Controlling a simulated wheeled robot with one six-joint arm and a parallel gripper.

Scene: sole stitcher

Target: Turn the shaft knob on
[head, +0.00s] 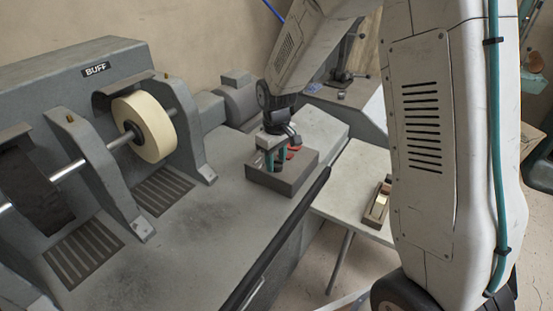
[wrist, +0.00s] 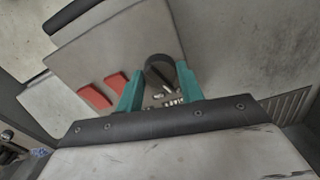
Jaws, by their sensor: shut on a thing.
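The shaft knob (wrist: 158,70) is a dark round knob with a light pointer mark, on top of a grey control box. In the wrist view it sits between the teal fingers of my gripper (wrist: 160,88), which are shut on it. Part of the knob and some white lettering beside it are covered by the fingers. In the head view my gripper (head: 277,160) points down onto the control box (head: 285,181); the knob is mostly hidden there.
Two red switches (wrist: 103,90) are beside the knob on the same box. The grey bench top (head: 190,235) is clear in front of the box. A pale table (head: 348,190) stands at the right.

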